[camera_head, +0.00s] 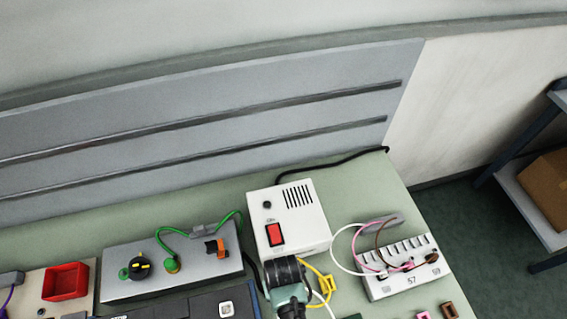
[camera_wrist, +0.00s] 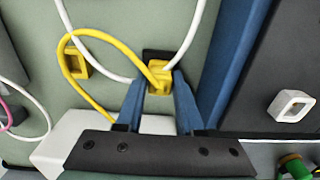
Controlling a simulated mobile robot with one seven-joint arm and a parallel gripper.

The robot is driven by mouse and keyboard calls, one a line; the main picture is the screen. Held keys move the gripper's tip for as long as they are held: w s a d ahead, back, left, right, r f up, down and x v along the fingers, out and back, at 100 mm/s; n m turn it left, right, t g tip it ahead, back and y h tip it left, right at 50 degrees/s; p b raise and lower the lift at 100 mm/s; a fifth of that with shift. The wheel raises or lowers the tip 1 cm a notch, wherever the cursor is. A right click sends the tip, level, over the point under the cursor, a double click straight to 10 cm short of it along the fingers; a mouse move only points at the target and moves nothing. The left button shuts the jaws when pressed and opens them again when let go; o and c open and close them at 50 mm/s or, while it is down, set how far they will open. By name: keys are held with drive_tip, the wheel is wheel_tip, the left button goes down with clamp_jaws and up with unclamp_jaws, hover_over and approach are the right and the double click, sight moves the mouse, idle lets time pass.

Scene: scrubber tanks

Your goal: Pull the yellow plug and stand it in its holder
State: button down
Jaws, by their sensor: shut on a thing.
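The yellow plug (camera_wrist: 159,76) is between the two blue fingertips of my gripper (camera_wrist: 159,88) in the wrist view, and the gripper is shut on it. A dark piece shows just behind the plug; I cannot tell whether they touch. A yellow cord loops from the plug to the left. The yellow holder (camera_wrist: 75,62), a small block with an opening, stands left of my gripper, apart from the plug, with the cord passing over it. It also shows in the head view (camera_head: 327,284), right of my wrist. There, my arm hides the fingertips and plug.
A white box (camera_head: 289,215) with a red switch stands behind my wrist. A white terminal block (camera_head: 402,268) with pink, brown and white cords is to the right. A grey box (camera_head: 172,262) with green cords is left. A white holder (camera_wrist: 290,106) shows at right; white cords run near the plug.

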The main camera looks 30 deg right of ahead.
idle(0.5)
unclamp_jaws()
wheel_tip(320, 180, up, 13)
drive_tip(key=b, duration=0.1)
idle(0.7)
drive_tip(key=shift+w, duration=0.15)
idle(0.3)
